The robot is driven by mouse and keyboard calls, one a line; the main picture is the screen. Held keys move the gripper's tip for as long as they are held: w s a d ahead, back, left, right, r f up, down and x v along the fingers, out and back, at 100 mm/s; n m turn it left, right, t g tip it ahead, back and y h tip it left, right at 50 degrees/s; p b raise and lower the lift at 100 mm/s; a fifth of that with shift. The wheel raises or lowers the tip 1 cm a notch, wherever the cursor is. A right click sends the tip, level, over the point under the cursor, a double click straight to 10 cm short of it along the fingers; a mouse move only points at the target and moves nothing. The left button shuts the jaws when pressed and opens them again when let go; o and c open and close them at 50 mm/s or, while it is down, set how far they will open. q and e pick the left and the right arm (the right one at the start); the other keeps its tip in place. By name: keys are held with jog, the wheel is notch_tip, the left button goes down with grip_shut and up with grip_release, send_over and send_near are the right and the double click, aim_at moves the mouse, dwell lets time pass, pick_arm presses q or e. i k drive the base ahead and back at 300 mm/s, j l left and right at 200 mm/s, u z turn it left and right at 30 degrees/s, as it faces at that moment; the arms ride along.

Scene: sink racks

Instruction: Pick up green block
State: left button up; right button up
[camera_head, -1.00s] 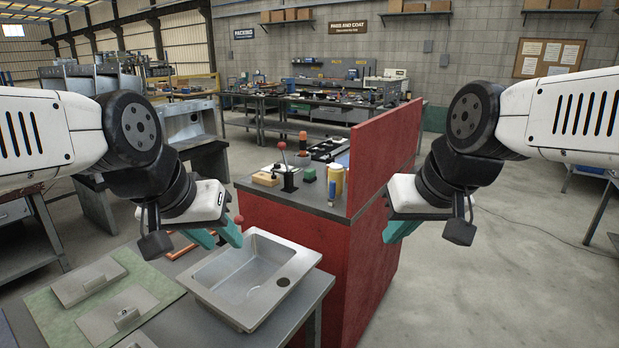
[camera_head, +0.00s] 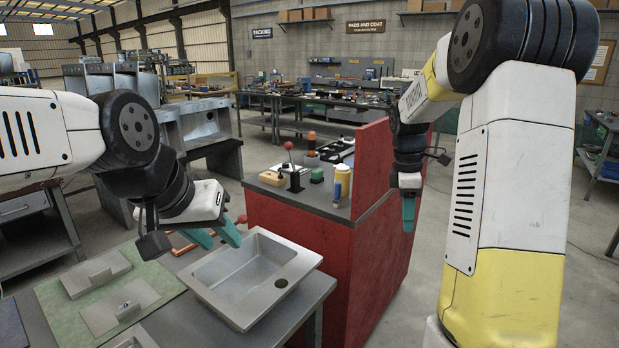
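A small dark green block (camera_head: 317,175) sits on the dark top of the red cabinet (camera_head: 340,207). It stands between a red-knobbed lever (camera_head: 293,177) and a yellow bottle (camera_head: 342,180). My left gripper (camera_head: 216,238) has its teal fingers apart, with nothing seen between them, above the bench by the sink's back left corner. It is left of the block and nearer to me. My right gripper (camera_head: 409,214) points down to the right of the red upright panel, across that panel from the block. Its fingers overlap in this view, so their opening is hidden.
The red upright panel (camera_head: 375,160) rises along the cabinet's right side. A steel sink (camera_head: 290,292) lies on the bench in front of the cabinet. A wooden block (camera_head: 272,178) and a red-topped cylinder (camera_head: 311,140) also stand on the cabinet. Open floor lies to the right.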

aim_at(316, 175)
jog(key=l+u, duration=0.75)
jog(key=l, duration=0.3)
jog(key=k+l+u, duration=0.15)
jog(key=l+u, duration=0.65)
jog(key=k+l+u, duration=0.15)
jog(key=l+u, duration=0.2)
jog(key=i+l, duration=0.2)
jog(key=l, duration=0.15)
jog(key=i+l+u, duration=0.15)
jog(key=l, duration=0.15)
jog(key=i+l, duration=0.15)
jog(key=l, duration=0.2)
jog(key=i+l+u, duration=0.1)
jog(key=l, duration=0.4)
jog(key=l+u, duration=0.1)
jog(key=l, duration=0.45)
